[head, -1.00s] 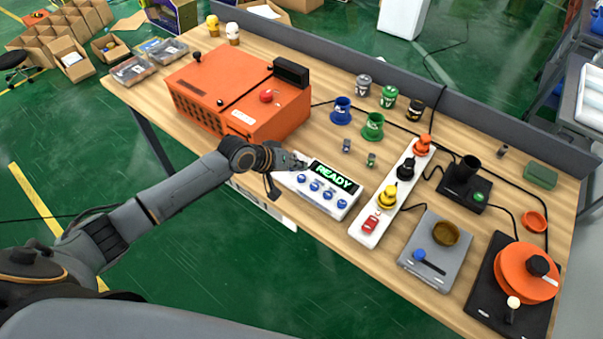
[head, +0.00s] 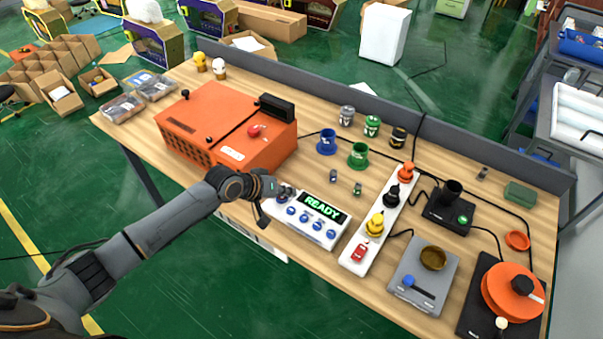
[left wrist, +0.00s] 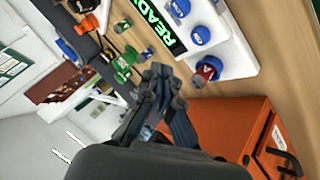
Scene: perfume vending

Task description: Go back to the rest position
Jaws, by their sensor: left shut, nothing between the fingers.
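My left gripper (head: 281,192) is at the left end of the white control panel (head: 332,240) at the table's front edge. The panel has several blue buttons and a screen (head: 321,208) reading READY. In the left wrist view the left gripper (left wrist: 160,75) has its dark fingers together with nothing between them. I cannot tell whether the fingers touch the panel. My right gripper is not in view.
An orange machine (head: 215,130) stands on the table (head: 300,165) just behind and left of the gripper. A white strip with coloured plungers (head: 378,222) lies to the right. Floor in front of the table is clear.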

